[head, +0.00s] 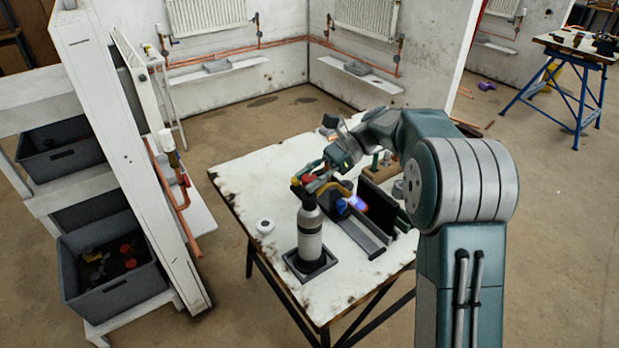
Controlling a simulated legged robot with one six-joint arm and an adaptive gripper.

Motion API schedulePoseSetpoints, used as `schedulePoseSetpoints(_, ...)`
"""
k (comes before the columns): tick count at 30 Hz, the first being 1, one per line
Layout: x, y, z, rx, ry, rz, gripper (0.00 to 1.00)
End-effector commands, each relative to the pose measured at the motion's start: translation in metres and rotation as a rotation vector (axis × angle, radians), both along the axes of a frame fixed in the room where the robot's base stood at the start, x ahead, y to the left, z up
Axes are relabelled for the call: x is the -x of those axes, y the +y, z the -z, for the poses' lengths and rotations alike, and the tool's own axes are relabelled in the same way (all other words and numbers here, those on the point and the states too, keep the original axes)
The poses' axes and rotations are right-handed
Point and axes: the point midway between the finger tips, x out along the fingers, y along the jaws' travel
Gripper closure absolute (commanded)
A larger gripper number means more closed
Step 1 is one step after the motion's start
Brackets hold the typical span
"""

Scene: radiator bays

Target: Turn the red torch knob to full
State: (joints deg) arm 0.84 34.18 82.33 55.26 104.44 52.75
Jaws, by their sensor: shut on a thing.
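The torch stands upright on the table, its grey and black gas canister (309,232) in a dark square tray (316,268). A small red torch knob (296,181) shows at its top, by a yellow torch head (318,185). A blue-violet flame (358,203) glows to the right of the head. My gripper (307,179) reaches in from the right at the top of the torch. Its fingers are shut on the red torch knob, which they partly hide. The knob's angle is too small to read.
A rack with grey crates (115,290) and a white panel stand at left. Radiators (205,17) hang behind. The table's left part is clear.

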Motion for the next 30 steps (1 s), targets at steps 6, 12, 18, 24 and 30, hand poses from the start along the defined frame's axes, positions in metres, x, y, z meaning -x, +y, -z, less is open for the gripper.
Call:
schedulePoseSetpoints(6, 0.0, 0.0, 0.002, 0.003, 0.002, -0.003, 1.0)
schedulePoseSetpoints(12, 0.0, 0.0, 0.002, 0.002, 0.002, -0.002, 0.39)
schedulePoseSetpoints(18, 0.0, 0.0, 0.001, 0.001, 0.0, -0.002, 0.2)
schedulePoseSetpoints(24, 0.0, 0.0, 0.0, 0.0, 0.001, -0.002, 0.2)
schedulePoseSetpoints(30, -0.009, -0.014, -0.006, 0.0, -0.003, 0.001, 0.2)
